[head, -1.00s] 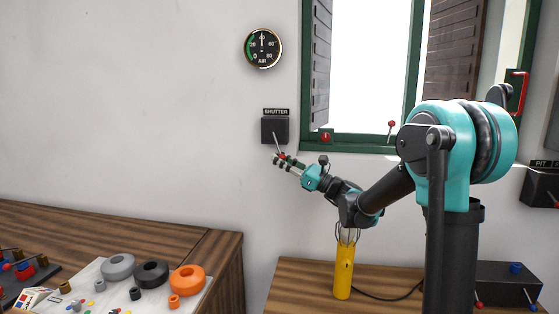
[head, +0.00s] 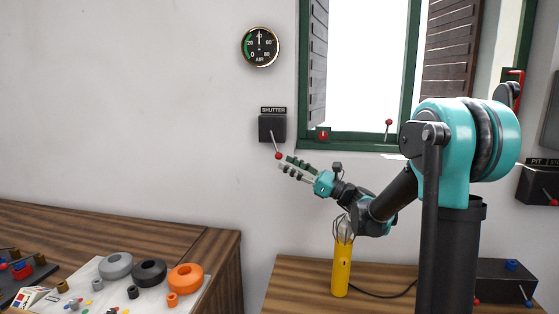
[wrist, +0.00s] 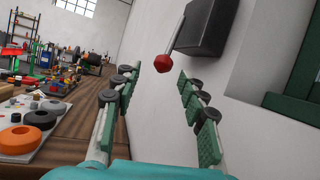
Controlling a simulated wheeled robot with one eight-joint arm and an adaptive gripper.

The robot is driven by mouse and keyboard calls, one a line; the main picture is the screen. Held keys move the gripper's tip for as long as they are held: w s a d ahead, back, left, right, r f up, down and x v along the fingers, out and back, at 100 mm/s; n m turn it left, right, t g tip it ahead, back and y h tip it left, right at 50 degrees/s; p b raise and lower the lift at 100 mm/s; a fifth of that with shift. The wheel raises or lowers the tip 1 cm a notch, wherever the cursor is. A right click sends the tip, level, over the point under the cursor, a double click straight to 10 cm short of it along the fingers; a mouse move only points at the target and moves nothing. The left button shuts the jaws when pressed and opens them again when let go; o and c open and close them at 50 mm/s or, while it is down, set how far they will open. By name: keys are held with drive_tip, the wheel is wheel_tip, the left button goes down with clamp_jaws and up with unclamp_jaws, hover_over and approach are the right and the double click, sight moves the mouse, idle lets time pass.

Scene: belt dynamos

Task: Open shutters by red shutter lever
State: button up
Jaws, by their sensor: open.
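The black shutter box (head: 272,128) is on the wall under a "SHUTTER" label. Its lever points down and ends in a red ball knob (head: 278,156). In the wrist view the red knob (wrist: 163,63) hangs ahead of my fingers, with the box (wrist: 207,27) above right. My gripper (head: 286,165) is open and empty, its fingertips just below and right of the knob, apart from it as far as I can tell. It also shows in the wrist view (wrist: 155,85). The shutters (head: 318,62) stand swung back from the bright window, with the second shutter (head: 451,60) at the right.
The green window frame (head: 350,139) is right of the box and carries small red-knobbed parts. A yellow cylinder (head: 342,270) stands on the bench below my arm. A round gauge (head: 260,46) is above. The wall left of the box is clear.

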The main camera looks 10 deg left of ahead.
drive_tip(key=v, duration=0.6)
drive_tip(key=shift+d, duration=0.25)
drive_tip(key=shift+s+f, duration=0.1)
drive_tip(key=shift+s, duration=0.05)
